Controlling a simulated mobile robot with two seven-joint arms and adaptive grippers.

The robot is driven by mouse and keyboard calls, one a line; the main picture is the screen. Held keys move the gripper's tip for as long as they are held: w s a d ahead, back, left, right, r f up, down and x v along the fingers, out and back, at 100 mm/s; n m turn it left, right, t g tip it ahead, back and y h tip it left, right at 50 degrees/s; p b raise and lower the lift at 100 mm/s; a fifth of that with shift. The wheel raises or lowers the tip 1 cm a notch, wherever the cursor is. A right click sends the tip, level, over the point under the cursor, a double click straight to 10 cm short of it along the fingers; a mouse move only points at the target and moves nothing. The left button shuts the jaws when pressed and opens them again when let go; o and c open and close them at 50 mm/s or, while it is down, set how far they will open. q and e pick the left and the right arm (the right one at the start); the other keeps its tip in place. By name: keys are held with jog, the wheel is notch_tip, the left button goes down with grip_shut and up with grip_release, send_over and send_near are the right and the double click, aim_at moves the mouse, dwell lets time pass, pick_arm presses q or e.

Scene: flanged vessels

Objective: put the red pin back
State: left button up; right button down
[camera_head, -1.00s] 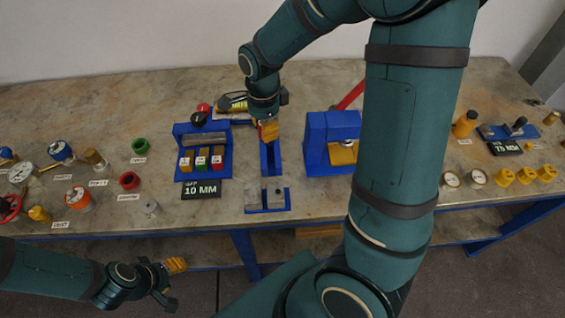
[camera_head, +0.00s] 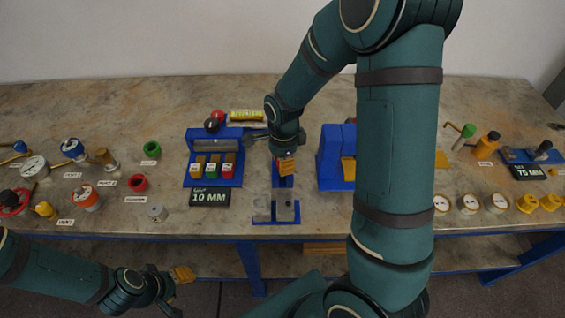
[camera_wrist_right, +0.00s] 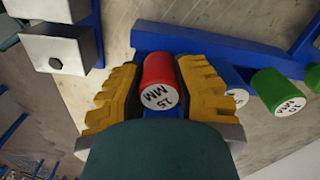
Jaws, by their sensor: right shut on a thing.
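My right gripper (camera_head: 286,166) is over the narrow blue stand (camera_head: 290,218) in the middle of the bench. In the right wrist view its yellow fingers (camera_wrist_right: 158,85) are shut on the red pin (camera_wrist_right: 158,72), marked 15 MM on its end. A blue pin (camera_wrist_right: 234,82) and a green pin (camera_wrist_right: 278,92) lie to the right of it, by a blue rail (camera_wrist_right: 205,45). I cannot tell whether the red pin touches the rail. The head view hides the red pin behind the gripper. My left gripper (camera_head: 172,287) is open and empty before the bench's front edge.
A blue holder (camera_head: 213,137) with coloured blocks and a 10 MM sign (camera_head: 209,197) stands left of the gripper. A blue fixture (camera_head: 330,160) stands close on its right. Grey metal blocks (camera_wrist_right: 58,48) show at the wrist view's left.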

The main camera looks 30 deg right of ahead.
jog(key=shift+r, duration=0.1)
jog(key=shift+f+b, duration=0.3)
jog(key=shift+f, duration=0.15)
jog(key=c, duration=1.1)
grip_release()
jog(key=shift+r, duration=0.1)
jog(key=shift+r+p, duration=0.3)
jog(key=shift+p, duration=0.05)
notch_tip(320, 180, up, 11)
jog(key=p, duration=0.2)
jog(key=shift+d+f+p, duration=0.1)
jog(key=shift+f+p, duration=0.1)
jog(key=shift+p, duration=0.15)
jog(key=shift+r, duration=0.8)
